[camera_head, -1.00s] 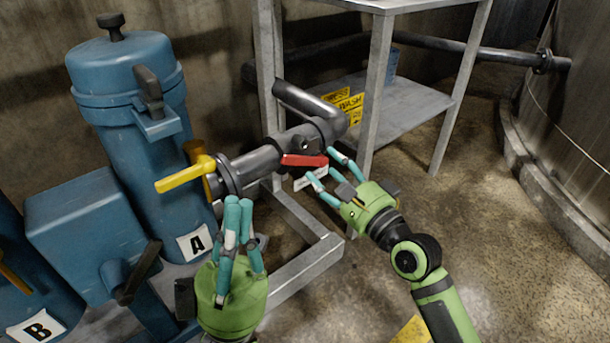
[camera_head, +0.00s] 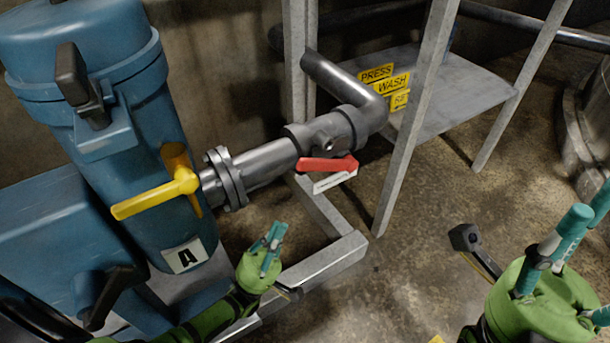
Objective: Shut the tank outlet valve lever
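A red lever (camera_head: 328,164) sits on the dark pipe valve in the middle of the head view, roughly level in the picture and at an angle to the pipe. A white tag hangs just below it; its print is too small to read. My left gripper (camera_head: 270,245) is below and left of the red lever, apart from it, with its teal fingers close together and nothing seen between them. My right gripper (camera_head: 572,238) is at the lower right, well away from the lever, with its fingers spread and empty.
A yellow lever (camera_head: 155,199) joins the pipe at blue housing A (camera_head: 150,120), on the left. A grey metal frame (camera_head: 412,120) with a shelf stands behind and right of the valve. Yellow signs (camera_head: 385,85) are behind it.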

